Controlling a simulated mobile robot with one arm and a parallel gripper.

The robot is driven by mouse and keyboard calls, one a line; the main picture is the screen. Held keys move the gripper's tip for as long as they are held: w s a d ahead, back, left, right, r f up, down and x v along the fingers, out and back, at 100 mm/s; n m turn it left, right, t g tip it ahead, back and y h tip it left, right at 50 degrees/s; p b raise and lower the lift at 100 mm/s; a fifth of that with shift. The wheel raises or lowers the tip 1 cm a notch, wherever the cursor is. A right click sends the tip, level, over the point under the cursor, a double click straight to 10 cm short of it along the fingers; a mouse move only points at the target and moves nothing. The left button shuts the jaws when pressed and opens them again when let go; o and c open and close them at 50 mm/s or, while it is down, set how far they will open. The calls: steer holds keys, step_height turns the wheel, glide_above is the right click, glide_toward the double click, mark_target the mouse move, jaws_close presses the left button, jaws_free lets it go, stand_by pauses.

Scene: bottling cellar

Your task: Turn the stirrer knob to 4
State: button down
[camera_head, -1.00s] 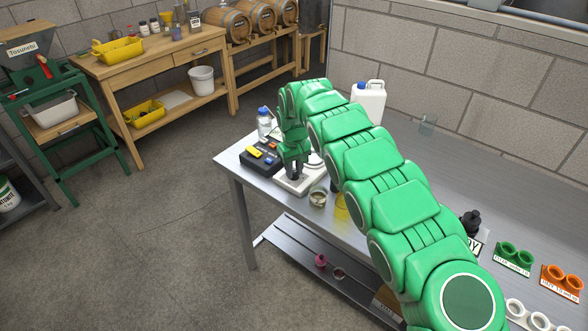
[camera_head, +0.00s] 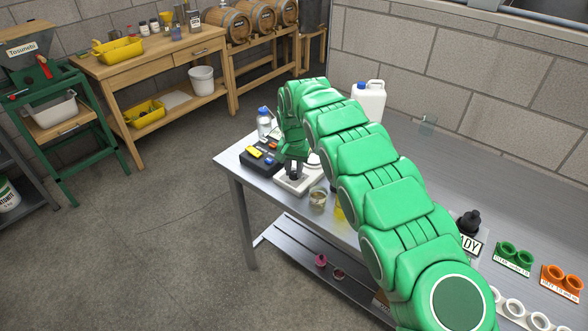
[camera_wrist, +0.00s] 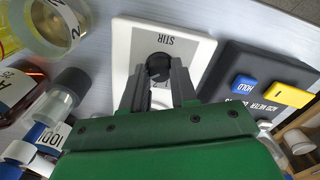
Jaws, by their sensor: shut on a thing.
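The stirrer (camera_head: 298,183) is a flat white unit on the steel bench in the head view. In the wrist view its grey panel is marked STIR (camera_wrist: 178,38), with a few scale digits partly hidden by my fingers. The black round stirrer knob (camera_wrist: 158,66) sits on that panel. My gripper (camera_wrist: 157,82) is shut on the knob, one finger on each side. In the head view my gripper (camera_head: 292,170) points down at the stirrer's front part. I cannot read the knob's setting.
A black meter with blue and yellow buttons (camera_wrist: 265,90) stands close beside the stirrer. A glass beaker (camera_head: 318,196) is near its other side. A clear bottle with a blue cap (camera_head: 264,124) and a white jug (camera_head: 369,100) stand behind. The bench's right part holds coloured racks (camera_head: 513,258).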

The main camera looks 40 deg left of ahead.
mark_target(294, 172)
steer(key=shift+m, duration=0.3)
steer(key=c, duration=0.9)
jaws_free()
steer(key=shift+r, duration=3.9)
